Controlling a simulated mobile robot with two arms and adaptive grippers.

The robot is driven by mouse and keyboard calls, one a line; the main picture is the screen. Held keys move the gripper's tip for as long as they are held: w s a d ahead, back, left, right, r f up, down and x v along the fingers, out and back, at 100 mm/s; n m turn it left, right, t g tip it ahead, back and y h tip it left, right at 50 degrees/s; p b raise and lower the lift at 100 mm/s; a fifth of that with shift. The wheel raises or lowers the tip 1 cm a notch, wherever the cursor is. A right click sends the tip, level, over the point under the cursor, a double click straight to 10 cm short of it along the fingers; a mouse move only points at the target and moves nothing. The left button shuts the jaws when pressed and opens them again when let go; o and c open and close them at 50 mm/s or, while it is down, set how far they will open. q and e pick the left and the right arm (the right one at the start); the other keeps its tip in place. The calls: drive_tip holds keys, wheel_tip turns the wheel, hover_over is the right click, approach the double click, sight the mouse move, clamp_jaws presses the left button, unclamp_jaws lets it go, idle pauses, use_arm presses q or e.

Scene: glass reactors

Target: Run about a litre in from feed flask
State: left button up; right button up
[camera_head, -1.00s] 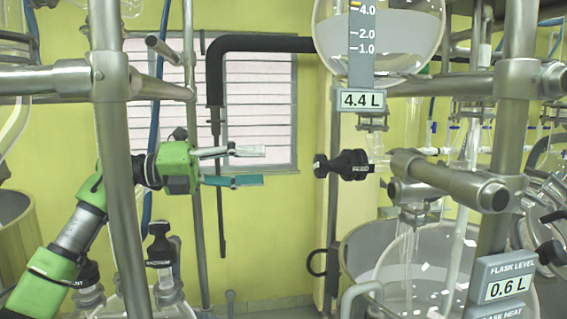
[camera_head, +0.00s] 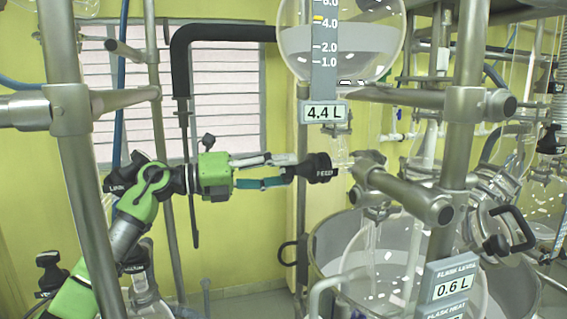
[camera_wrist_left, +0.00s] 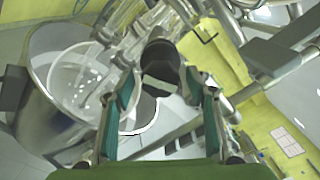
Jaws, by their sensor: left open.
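The feed flask (camera_head: 345,45) is a round glass vessel at the top, partly filled with clear liquid; its display (camera_head: 324,112) reads 4.4 L. Below it is a black valve knob marked FEED (camera_head: 318,168). My left gripper (camera_head: 292,170) is open, its fingertips at the knob's left side. In the left wrist view the dark knob (camera_wrist_left: 160,58) lies between the open fingers (camera_wrist_left: 160,90), near their tips; contact is hard to judge. The flask level sign (camera_head: 453,286) at lower right reads 0.6 L. My right gripper is not in view.
Steel frame posts (camera_head: 462,130) and a horizontal pipe (camera_head: 405,192) stand right of the knob. A large metal bath (camera_head: 330,245) with a glass vessel sits below. Another post (camera_head: 75,150) crosses in front of my left arm.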

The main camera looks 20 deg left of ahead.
use_arm(q)
drive_tip(key=shift+w+d, duration=0.2)
drive_tip(key=shift+d, duration=0.1)
drive_tip(key=c, duration=1.1)
